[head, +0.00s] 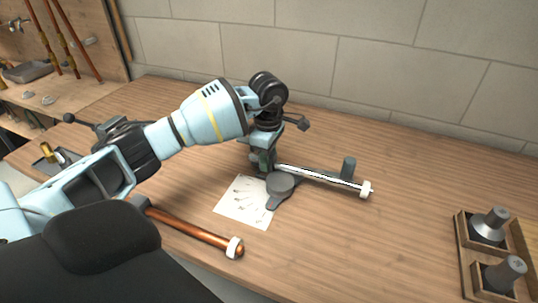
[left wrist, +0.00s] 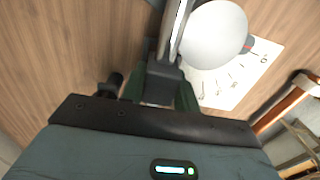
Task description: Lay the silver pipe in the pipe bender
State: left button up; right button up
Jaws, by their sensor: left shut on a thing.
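The silver pipe (head: 320,176) is a thin, straight, bright tube with a white ring at its right end. My left gripper (head: 266,160) is shut on its left end; in the left wrist view the pipe (left wrist: 178,30) runs away from between the green fingers (left wrist: 160,92). The pipe bender (head: 281,184) has a round grey disc and an upright peg at its right. The pipe lies beside the disc, passing in front of the peg; I cannot tell whether it rests in the bender. The disc (left wrist: 215,35) looks pale in the wrist view. My right gripper is not in view.
A copper pipe (head: 192,230) with a white ring lies at the front left. A printed sheet (head: 240,204) lies by the bender. A wooden tray (head: 466,262) with metal cone-shaped parts stands at the right. The table between bender and tray is clear. A block wall is behind.

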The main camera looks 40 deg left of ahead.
pick_arm(q)
jog(key=shift+f+b, duration=0.3)
jog(key=shift+f, duration=0.65)
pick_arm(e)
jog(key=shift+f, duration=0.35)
pick_arm(q)
jog(key=o, duration=2)
jog(key=shift+r+p, duration=1.15)
jog(key=shift+r, duration=1.35)
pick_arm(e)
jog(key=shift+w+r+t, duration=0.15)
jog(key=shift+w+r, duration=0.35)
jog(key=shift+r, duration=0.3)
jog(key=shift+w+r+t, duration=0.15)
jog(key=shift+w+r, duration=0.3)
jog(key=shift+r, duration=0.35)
